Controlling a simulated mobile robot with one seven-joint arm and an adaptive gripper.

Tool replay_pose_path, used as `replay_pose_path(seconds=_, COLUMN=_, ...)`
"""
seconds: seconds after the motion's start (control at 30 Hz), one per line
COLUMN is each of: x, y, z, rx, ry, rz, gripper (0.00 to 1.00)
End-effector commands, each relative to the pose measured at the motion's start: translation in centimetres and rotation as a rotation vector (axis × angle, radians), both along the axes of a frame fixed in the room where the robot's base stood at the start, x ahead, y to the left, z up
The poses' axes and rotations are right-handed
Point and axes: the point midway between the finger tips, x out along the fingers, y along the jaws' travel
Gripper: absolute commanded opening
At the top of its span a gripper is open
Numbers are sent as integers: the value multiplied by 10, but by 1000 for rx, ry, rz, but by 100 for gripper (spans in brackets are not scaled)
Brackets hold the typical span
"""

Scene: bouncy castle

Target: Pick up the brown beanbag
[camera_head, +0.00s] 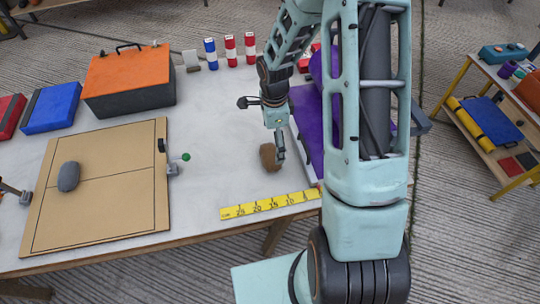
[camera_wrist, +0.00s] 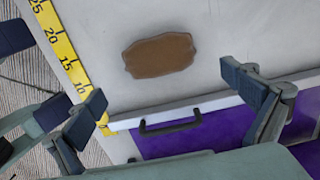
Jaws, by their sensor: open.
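The brown beanbag (camera_head: 269,157) lies on the grey-white table top near the front edge, just left of a purple case. In the wrist view the beanbag (camera_wrist: 160,55) lies flat, in front of and between the two spread fingers. My gripper (camera_head: 277,150) is over the table at the beanbag, and from the head view its near finger overlaps the beanbag's right side. In the wrist view my gripper (camera_wrist: 172,93) is open and nothing is between its fingers. I cannot tell its exact height above the table.
The purple case (camera_head: 308,130) with a black handle (camera_wrist: 170,127) stands close to the beanbag. A yellow ruler strip (camera_head: 270,204) runs along the front edge. A tan board (camera_head: 110,220) with a grey beanbag (camera_head: 68,177) lies left.

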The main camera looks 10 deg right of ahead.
Motion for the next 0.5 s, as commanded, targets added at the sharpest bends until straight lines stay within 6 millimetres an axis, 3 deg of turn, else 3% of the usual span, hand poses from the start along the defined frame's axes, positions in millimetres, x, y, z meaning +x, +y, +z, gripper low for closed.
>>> replay_pose_path(seconds=0.27, x=0, y=3, z=-18, rx=1, ry=1, rz=1, gripper=99)
replay_pose_path(seconds=0.5, x=-1, y=9, z=-47, rx=1, ry=2, rz=1, gripper=99)
